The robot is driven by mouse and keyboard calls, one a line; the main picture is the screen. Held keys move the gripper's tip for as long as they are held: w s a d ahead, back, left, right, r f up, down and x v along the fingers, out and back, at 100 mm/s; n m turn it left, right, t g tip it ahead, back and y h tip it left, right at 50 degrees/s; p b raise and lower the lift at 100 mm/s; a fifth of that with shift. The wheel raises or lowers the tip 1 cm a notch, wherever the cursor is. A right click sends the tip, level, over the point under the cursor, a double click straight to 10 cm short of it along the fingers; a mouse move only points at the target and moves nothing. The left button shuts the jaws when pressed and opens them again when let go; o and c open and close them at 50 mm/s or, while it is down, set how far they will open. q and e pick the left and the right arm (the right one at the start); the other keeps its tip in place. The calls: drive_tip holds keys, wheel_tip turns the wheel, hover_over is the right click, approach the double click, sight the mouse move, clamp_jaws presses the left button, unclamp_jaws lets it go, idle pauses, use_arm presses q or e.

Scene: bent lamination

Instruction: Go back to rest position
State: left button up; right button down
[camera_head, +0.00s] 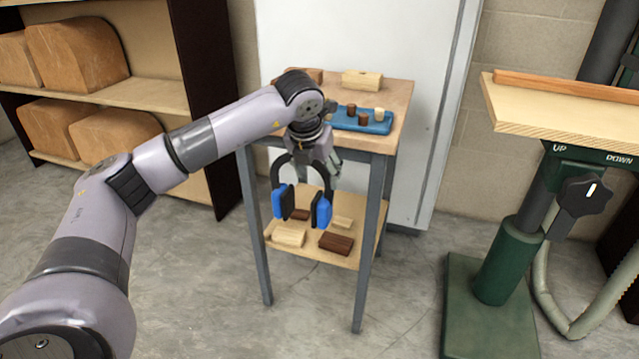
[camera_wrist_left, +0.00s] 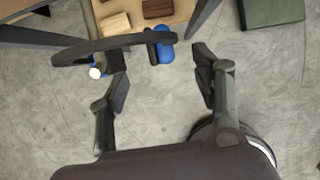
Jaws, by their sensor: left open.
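My left gripper (camera_head: 316,160) is in front of the small table, just below the level of its top. In the left wrist view its two fingers (camera_wrist_left: 162,78) stand wide apart with nothing between them. A pair of blue and black ear defenders (camera_head: 321,213) hangs upright at the table's front, right by the gripper. They also show in the left wrist view (camera_wrist_left: 165,48), beyond the fingertips. What the band hangs on is hidden by the gripper. My right gripper is not in view.
The small table (camera_head: 398,92) carries a blue tray (camera_head: 343,122) with small wooden pieces, and wooden blocks. Its lower shelf (camera_head: 345,259) holds more blocks. A shelf unit (camera_head: 150,95) stands left. A green machine (camera_head: 492,285) stands right. The floor before the table is clear.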

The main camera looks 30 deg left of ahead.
use_arm(q)
drive_tip(key=shift+s+r, duration=0.2)
drive_tip(key=shift+r, duration=0.25)
